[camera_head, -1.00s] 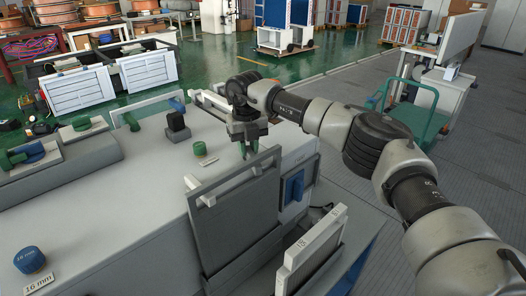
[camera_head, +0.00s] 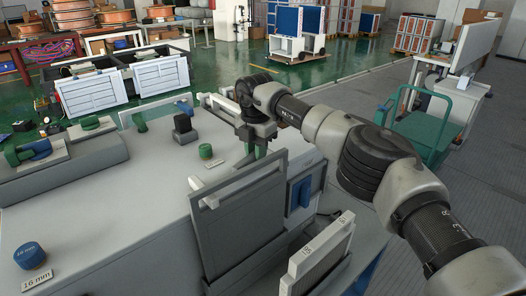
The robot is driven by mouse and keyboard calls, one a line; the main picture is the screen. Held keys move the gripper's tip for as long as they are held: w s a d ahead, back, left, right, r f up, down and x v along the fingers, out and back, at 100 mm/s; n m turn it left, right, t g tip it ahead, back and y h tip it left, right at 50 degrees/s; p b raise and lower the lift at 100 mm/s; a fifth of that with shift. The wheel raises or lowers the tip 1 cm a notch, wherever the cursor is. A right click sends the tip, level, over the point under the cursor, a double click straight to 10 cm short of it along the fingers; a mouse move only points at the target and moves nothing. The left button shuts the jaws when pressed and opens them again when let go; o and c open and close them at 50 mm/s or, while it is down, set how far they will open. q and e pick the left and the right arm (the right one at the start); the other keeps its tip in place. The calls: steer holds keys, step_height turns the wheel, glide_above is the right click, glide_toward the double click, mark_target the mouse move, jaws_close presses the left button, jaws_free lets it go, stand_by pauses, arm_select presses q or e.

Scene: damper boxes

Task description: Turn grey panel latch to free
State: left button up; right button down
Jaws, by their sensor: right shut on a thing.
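The grey panel (camera_head: 238,232) stands upright and slightly tilted at the front right of the light grey bench, with a pale bar along its top. My right gripper (camera_head: 255,149) reaches down just behind the panel's top edge. It is shut on the grey panel latch, which is mostly hidden by the gripper and the panel. Green parts show at the fingertips, and I cannot tell how far the latch is turned. My left gripper is not in view.
A green cart (camera_head: 427,132) stands behind my arm.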

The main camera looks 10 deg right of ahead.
steer(key=shift+r+m, duration=0.15)
steer(key=shift+m, duration=1.15)
steer(key=shift+d+b, duration=0.1)
steer(key=shift+b, duration=0.2)
steer(key=c, duration=1)
jaws_free()
steer(key=shift+r, duration=0.2)
step_height(320, 180, up, 10)
steer(key=shift+r+b, duration=0.15)
steer(key=shift+b, duration=0.25)
